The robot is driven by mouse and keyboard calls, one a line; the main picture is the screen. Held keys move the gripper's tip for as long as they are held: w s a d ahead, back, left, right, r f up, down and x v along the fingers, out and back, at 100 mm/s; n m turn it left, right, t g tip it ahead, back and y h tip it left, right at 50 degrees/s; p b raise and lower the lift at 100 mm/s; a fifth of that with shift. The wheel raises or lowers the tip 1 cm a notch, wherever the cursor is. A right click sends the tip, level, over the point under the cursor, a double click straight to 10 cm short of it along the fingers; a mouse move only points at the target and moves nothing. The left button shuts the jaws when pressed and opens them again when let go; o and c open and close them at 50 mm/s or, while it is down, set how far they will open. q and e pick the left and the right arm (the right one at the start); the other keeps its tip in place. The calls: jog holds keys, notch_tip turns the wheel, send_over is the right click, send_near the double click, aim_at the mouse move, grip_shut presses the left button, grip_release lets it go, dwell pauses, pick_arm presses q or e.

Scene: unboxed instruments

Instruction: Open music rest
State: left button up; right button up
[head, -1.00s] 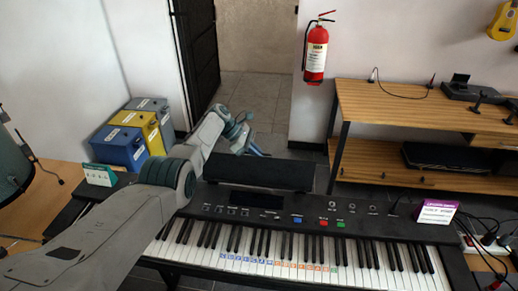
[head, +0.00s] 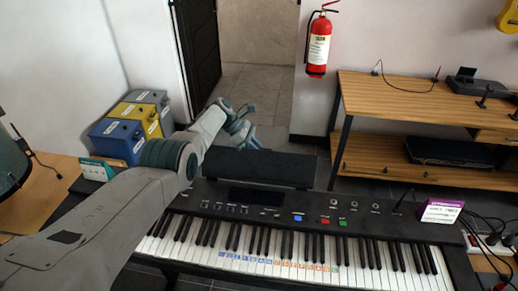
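The music rest (head: 261,167) is a dark flat panel along the back edge of the electronic keyboard (head: 390,228). It looks raised at the back, but its exact tilt is hard to tell. My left arm reaches in from the left, over the keyboard's left end. My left gripper (head: 246,136) is just behind the top edge of the rest, near its left half. Its fingertips are small and partly hidden, so I cannot tell whether they are open or touch the rest. My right gripper is not in view.
A wooden shelf bench (head: 420,108) stands at the back right. A red fire extinguisher (head: 319,42) hangs on the wall. Blue, yellow and grey boxes (head: 117,138) sit at the left. A purple-and-white card (head: 440,211) stands on the keyboard's right end, with cables beside it.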

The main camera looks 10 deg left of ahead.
pick_arm(q)
jog(key=shift+w+r, duration=0.1)
jog(key=shift+r, duration=0.05)
jog(key=shift+a+r, duration=0.3)
jog(key=v, duration=0.9)
jog(key=shift+a+r+b, duration=0.2)
jog(key=shift+a+b, duration=0.15)
jog(key=shift+a, duration=0.05)
jog(key=shift+r, duration=0.1)
